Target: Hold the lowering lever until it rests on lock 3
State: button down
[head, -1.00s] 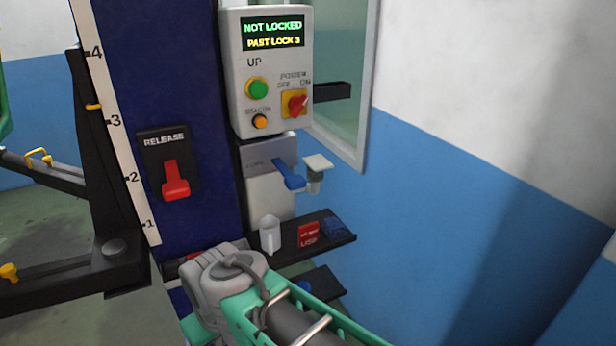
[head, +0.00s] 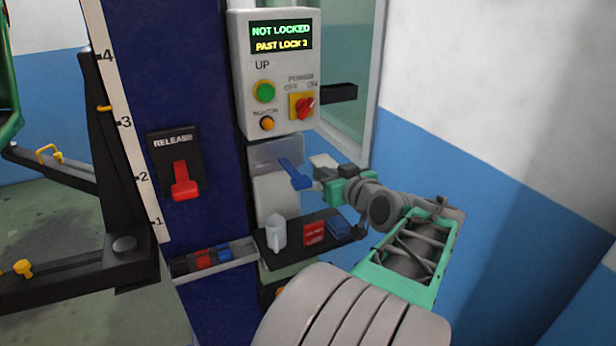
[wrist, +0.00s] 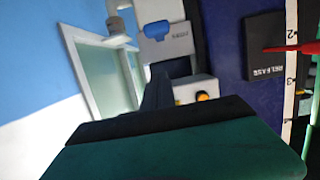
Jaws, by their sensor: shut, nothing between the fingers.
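The blue lowering lever (head: 294,172) sticks out from a grey valve box under the control panel. It also shows in the wrist view (wrist: 157,30), apart from the fingers. My gripper (head: 316,181) is shut and empty just right of the lever's end; I cannot tell from the head view whether they touch. Its dark fingers (wrist: 157,92) point toward the box in the wrist view. The display (head: 281,38) reads NOT LOCKED above a PAST LOCK line, whose digit is hard to read. A scale (head: 130,140) numbered 1 to 4 runs down the blue column.
A red RELEASE handle (head: 184,180) is on the column. The control panel (head: 276,72) has a green UP button, an orange button and a red power switch. A shelf (head: 300,240) below the lever holds a white jug and small boxes. A black carriage (head: 110,190) stands at left.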

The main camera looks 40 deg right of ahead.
jog(key=p, duration=0.3)
send_over(308, 177)
jog(key=s+a, duration=0.3)
notch_tip(308, 177, down, 2)
jog(key=f, duration=0.4)
jog(key=shift+w+d+f+p, duration=0.3)
jog(key=shift+d+p, duration=0.05)
jog(key=shift+d, duration=0.05)
